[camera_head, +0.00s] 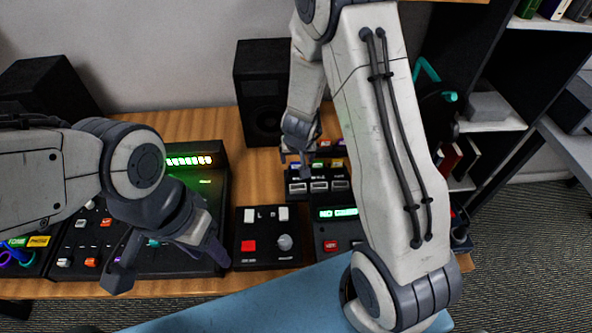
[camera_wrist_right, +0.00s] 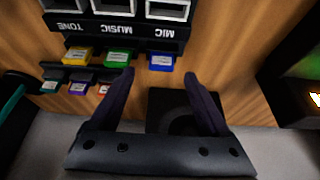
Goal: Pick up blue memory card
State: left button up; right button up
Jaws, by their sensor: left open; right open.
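The blue memory card (camera_wrist_right: 161,62) sits in the front row of a dark card rack, at the row's right end in the right wrist view, beside a green card (camera_wrist_right: 118,57) and a yellow card (camera_wrist_right: 78,54). My right gripper (camera_wrist_right: 158,76) is open, its two fingers reaching toward the blue card, which shows between and just beyond the fingertips. In the head view my right gripper (camera_head: 296,158) is over the rack and hides part of it. My left gripper (camera_head: 172,268) is open and empty over the front of the left console.
A device with slots labelled TONE, MUSIC and MIC (camera_wrist_right: 113,8) stands by the rack. A black speaker (camera_head: 262,95) is behind. A box with a red button (camera_head: 268,240) and a box with a green display (camera_head: 338,213) stand in front on the wooden table (camera_head: 205,122).

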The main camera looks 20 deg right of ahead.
aim_at(296, 162)
jog(key=b+x, duration=0.1)
jog(key=x, duration=0.2)
jog(key=shift+a, duration=0.1)
jog(key=shift+c, duration=0.3)
jog(key=shift+r, duration=0.1)
grip_shut()
